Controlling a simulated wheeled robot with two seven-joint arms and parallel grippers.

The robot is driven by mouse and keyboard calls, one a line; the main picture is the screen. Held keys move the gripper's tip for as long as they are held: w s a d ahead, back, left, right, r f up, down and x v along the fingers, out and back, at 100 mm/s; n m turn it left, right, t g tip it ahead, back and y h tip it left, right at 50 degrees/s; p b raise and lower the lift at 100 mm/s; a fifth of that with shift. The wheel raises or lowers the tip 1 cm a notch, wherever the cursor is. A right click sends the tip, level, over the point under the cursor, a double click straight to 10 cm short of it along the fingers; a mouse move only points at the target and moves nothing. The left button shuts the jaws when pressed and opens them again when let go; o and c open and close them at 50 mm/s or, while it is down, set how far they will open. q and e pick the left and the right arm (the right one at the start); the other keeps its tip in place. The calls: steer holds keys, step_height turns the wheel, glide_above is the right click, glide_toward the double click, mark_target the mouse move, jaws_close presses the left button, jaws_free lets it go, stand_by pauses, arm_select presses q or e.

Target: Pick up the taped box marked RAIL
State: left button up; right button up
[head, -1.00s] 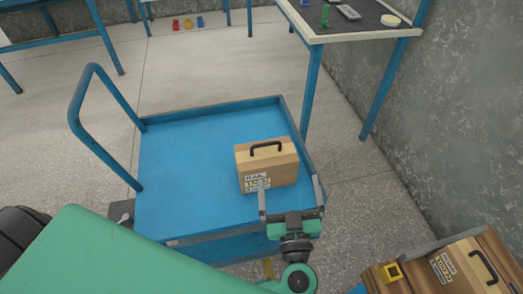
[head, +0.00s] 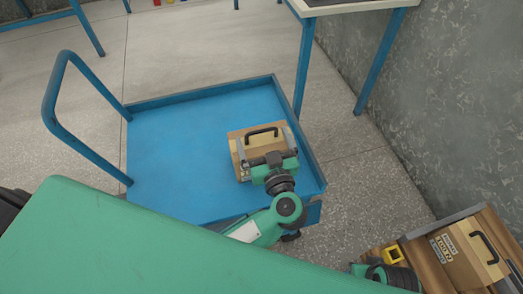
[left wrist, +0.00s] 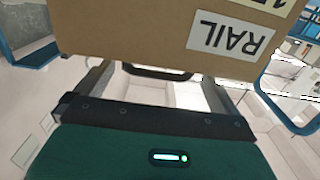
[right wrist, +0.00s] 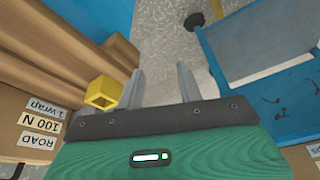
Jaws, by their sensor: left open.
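The cardboard box with a black handle (head: 236,142) stands upright on the blue cart, near its right side. In the left wrist view its label reads RAIL, upside down, on the box (left wrist: 130,30). My left gripper (head: 266,146) is open at the box, one finger toward each end of the handle. In the left wrist view the handle (left wrist: 155,74) shows between the fingers; the box hides the fingertips, so I cannot tell whether they touch it. My right gripper (right wrist: 161,75) is open and empty, away from this box, near a yellow block.
The blue cart (head: 165,150) has a low rim and a tall handle at left. A second handled box (head: 455,258) and a yellow block (head: 393,255) are at lower right; that box's labels (right wrist: 38,122) include ROAD. A table (head: 345,8) stands behind, a wall at right.

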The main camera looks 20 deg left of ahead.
mark_target(259, 126)
arm_select(q)
steer(key=x, duration=0.4)
steer(key=shift+d+r, duration=0.1)
steer(key=shift+r, duration=0.05)
steer(key=shift+w+b, duration=0.3)
steer(key=shift+w+a, duration=0.1)
steer(key=shift+a, duration=0.2)
steer(key=shift+c, duration=1.1)
steer(key=c, duration=1.5)
steer(key=shift+r, duration=0.15)
steer(key=shift+c, duration=1.1)
arm_select(e)
steer(key=shift+r, duration=0.7)
